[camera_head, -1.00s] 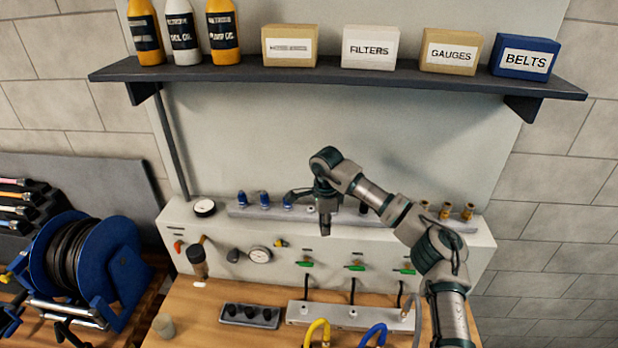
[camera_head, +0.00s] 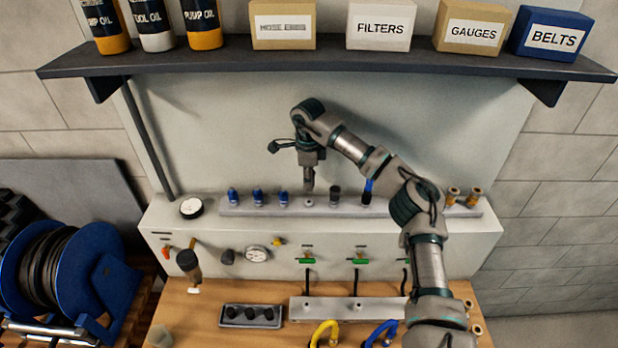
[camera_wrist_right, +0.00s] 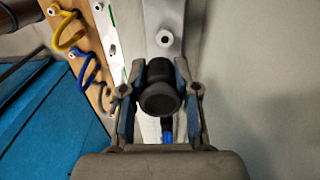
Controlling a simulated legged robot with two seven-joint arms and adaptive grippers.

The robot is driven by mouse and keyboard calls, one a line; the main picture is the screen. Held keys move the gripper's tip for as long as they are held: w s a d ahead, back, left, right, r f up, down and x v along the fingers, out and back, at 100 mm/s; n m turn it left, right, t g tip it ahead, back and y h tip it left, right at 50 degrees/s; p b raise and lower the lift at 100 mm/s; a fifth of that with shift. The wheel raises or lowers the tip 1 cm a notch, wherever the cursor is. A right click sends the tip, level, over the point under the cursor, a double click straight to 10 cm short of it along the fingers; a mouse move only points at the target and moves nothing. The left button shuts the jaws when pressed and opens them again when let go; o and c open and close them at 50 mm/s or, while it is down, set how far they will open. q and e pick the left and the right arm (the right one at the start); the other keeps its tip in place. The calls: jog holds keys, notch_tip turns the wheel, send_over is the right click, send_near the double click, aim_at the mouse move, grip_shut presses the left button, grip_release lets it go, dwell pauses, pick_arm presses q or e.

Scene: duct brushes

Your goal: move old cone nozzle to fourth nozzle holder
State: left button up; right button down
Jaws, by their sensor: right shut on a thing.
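My right gripper (camera_head: 308,182) hangs over the grey nozzle rail (camera_head: 220,208) on the wall box, just above an empty holder (camera_head: 308,202). In the right wrist view the gripper (camera_wrist_right: 160,100) is shut on a dark round nozzle (camera_wrist_right: 158,97), which lies between both fingers. I cannot tell from its end view whether it is cone-shaped. An empty holder also shows in the right wrist view (camera_wrist_right: 165,39). My left gripper is not in view.
Brass fittings (camera_head: 453,195) stand at the rail's right end. A shelf (camera_head: 330,66) with bottles and boxes overhangs above. Below are a gauge (camera_head: 257,254), a small dark tray (camera_head: 282,316) and yellow (camera_head: 325,330) and blue hoses. A blue hose reel (camera_head: 95,260) stands left.

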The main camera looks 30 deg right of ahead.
aim_at(309, 201)
jog(key=shift+w+a+f, duration=0.15)
jog(key=shift+w+f, duration=0.1)
jog(key=shift+f, duration=0.05)
jog(key=f+b, duration=0.1)
jog(key=f, duration=0.1)
jog(key=f+b, duration=0.1)
jog(key=shift+w+d+b, duration=0.25)
jog(key=shift+d+b, duration=0.05)
jog(key=shift+d, duration=0.05)
jog(key=f+b, duration=0.2)
jog(key=shift+s+d+f+b, duration=0.1)
jog(key=shift+d+f+b, duration=0.1)
jog(key=shift+f+b, duration=0.15)
jog(key=shift+a, duration=0.25)
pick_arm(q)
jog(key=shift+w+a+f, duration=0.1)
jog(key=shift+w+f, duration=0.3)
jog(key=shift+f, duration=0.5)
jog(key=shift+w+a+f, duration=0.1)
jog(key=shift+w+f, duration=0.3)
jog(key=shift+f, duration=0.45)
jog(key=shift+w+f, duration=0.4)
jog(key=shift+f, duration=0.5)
pick_arm(e)
jog(key=shift+a, duration=0.1)
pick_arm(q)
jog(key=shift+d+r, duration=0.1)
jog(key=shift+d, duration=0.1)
pick_arm(e)
jog(key=shift+d, duration=0.35)
